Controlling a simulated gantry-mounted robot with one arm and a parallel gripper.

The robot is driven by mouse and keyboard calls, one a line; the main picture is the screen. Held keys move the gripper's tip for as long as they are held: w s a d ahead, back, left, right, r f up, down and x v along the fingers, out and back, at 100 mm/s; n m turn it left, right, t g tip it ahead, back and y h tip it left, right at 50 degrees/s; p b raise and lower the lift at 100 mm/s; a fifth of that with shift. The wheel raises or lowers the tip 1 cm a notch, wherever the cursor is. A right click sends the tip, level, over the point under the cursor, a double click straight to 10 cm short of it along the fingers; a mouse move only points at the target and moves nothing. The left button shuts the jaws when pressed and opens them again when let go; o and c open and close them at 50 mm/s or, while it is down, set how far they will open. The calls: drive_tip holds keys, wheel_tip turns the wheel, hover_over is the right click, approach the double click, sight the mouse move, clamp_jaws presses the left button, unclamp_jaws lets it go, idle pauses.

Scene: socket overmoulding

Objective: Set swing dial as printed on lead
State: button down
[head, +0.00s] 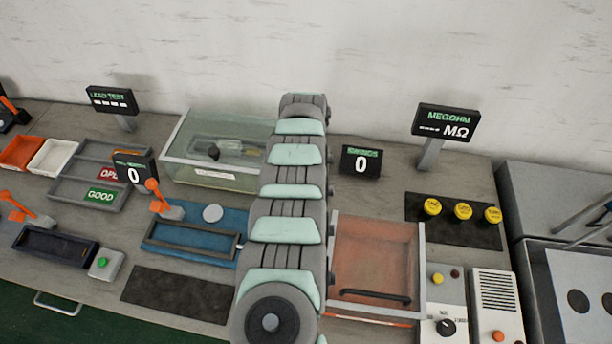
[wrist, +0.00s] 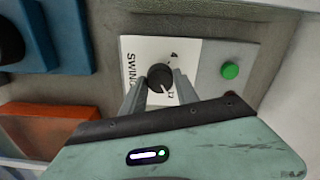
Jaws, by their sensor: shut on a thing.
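The swing dial is a black round knob (wrist: 159,75) on a white plate (wrist: 136,48) marked "SWING", with a "4" above the knob and a small number, perhaps "12", at its lower right. A pale pointer mark on the knob faces the lower right, towards that number. My gripper (wrist: 158,90) has one grey finger on each side of the knob and is shut on it. In the head view my own arm hides the gripper and the swing dial. I cannot make out a lead with readable print in either view.
A green button (wrist: 230,71) sits right of the dial plate. An orange-red tray (wrist: 45,128) lies left of the gripper. In the head view, a clear tank (head: 213,174), a blue fixture (head: 190,255) and a red-floored bin (head: 375,255) flank my arm. A display (head: 361,162) reads 0.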

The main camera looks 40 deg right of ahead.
idle(0.3)
drive_tip(key=c, duration=0.9)
unclamp_jaws()
wheel_tip(320, 180, up, 11)
drive_tip(key=shift+f+p, duration=0.15)
drive_tip(key=shift+p, duration=0.25)
